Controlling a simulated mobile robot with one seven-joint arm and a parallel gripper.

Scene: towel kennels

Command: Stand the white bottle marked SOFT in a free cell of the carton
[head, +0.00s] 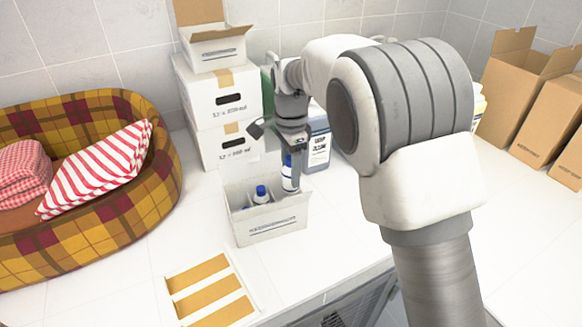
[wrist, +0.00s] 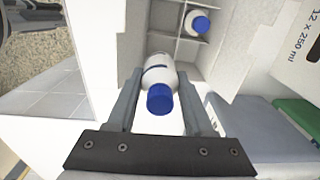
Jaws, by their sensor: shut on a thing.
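A white bottle (head: 290,180) with a blue cap is in my gripper (head: 291,155), which is shut on it. In the wrist view the bottle (wrist: 157,73) lies between the two fingers (wrist: 160,88), cap towards the camera. Its marking is not readable. The white carton (head: 270,228) stands open on the counter, with dividers showing in the wrist view (wrist: 176,47). The held bottle is upright over the carton's right part; I cannot tell whether its base is inside a cell. Another blue-capped white bottle (head: 261,197) stands in a cell, also seen in the wrist view (wrist: 199,22).
White stacked boxes (head: 222,110) stand behind the carton, and a large grey-blue labelled container (head: 319,140) stands behind its right side. A plaid pet bed (head: 130,205) is at left. A yellow-striped panel (head: 208,290) lies in front. Brown cartons (head: 520,88) stand at right.

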